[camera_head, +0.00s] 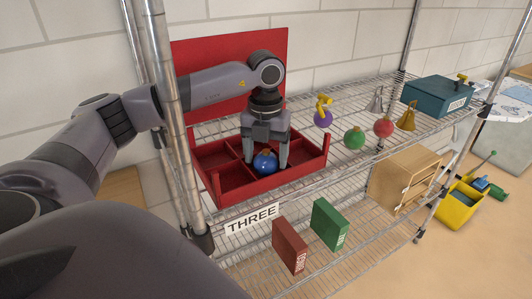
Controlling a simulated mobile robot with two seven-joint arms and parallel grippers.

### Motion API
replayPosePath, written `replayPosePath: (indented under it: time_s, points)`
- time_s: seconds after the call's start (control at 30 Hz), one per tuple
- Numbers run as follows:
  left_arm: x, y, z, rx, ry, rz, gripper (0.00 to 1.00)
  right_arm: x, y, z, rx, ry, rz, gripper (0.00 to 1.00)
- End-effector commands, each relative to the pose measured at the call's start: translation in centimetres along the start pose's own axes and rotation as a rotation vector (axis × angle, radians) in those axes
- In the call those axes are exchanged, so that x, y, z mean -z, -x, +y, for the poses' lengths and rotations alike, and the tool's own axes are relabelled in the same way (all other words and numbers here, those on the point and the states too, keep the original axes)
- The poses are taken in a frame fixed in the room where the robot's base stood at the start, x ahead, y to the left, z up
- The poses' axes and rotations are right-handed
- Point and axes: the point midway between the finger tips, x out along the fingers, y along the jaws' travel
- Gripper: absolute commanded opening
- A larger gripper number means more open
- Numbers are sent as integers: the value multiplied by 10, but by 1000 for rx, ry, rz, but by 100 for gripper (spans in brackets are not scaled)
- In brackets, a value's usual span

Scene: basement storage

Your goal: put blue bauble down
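The blue bauble (265,162) with a small gold cap sits low in a compartment of the red divided box (312,168) on the upper wire shelf. My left gripper (266,158) points down into the box, with one finger on each side of the bauble. I cannot tell whether the fingers touch the bauble or stand just clear of it, or whether it rests fully on the box floor. The box's red lid (220,52) stands open behind, partly hidden by my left arm. My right gripper is not in view.
A purple bauble (322,119), green bauble (354,139), red bauble (383,127) and bells (406,118) are right of the box. A teal box (438,94) stands farther right. A metal post (175,110) rises close to my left arm. Books (329,224) stand below.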

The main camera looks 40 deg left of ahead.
Motion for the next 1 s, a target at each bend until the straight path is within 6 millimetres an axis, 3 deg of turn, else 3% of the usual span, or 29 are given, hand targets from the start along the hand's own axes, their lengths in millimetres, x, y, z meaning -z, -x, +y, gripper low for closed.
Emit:
replayPosePath:
  time_s: [0.37, 0.8, 1.0]
  points:
    - [0, 11, -1, 2, 0, -2, 72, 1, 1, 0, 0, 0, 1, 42]
    - [0, 103, -1, 3, -1, -3, 72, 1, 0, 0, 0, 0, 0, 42]
    - [0, 121, 0, 0, 0, -1, 72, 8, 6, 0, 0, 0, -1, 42]
